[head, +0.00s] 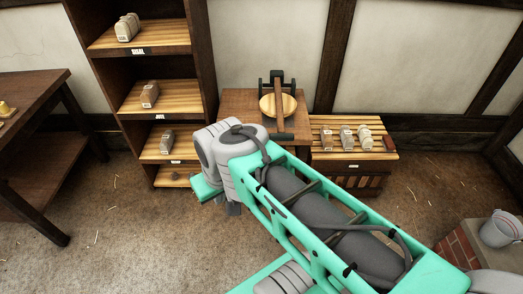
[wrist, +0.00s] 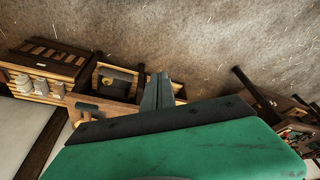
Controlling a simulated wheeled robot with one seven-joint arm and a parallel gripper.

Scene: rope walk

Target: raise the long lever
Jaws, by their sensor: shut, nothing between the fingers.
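The long lever (head: 278,97) looks like a brown wooden beam in a dark frame on a small wooden table (head: 237,103) at the back centre of the head view. It runs from the back of the frame towards me, over a round wooden pan (head: 267,106). Its near end sits by a dark bar at the table's front. My gripper (wrist: 157,92) is shut and empty in the wrist view, its fingers together. In the head view my arm hides most of it, in front and left of the table. I cannot make out the lever clearly in the wrist view.
A tall shelf (head: 158,97) with several blocks stands left of the table. A dark workbench (head: 30,95) is at far left. A bucket (head: 500,230) on bricks is at right. Open floor lies between.

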